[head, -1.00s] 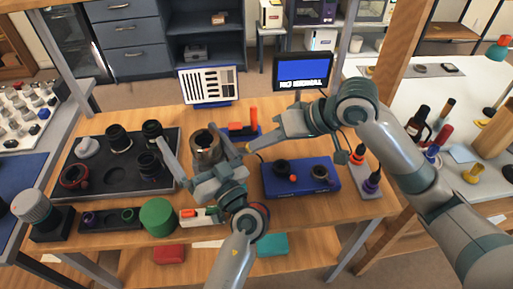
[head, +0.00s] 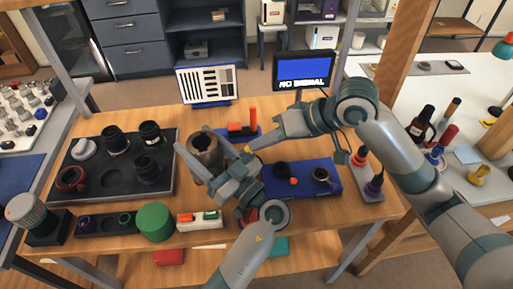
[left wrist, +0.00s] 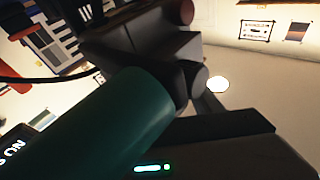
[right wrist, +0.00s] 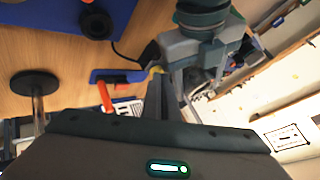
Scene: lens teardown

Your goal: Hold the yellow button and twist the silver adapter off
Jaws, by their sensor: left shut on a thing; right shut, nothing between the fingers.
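A hollow brownish-grey cylinder (head: 204,160) stands upright behind the middle of the wooden table; I take its metallic upper part to be the silver adapter, but cannot separate the parts clearly. My left gripper (head: 193,137) is shut on it, with one finger along each side in the head view. The yellow button (head: 247,149) shows just right of the cylinder; it also shows in the right wrist view (right wrist: 157,70). My right gripper (head: 252,149) is shut and empty, its tips at the button. Whether they touch it is hard to see.
A dark tray (head: 82,190) with lens parts lies left. A blue mat (head: 300,190) with small parts lies right. A test chart (head: 207,83) and a monitor (head: 303,70) stand behind.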

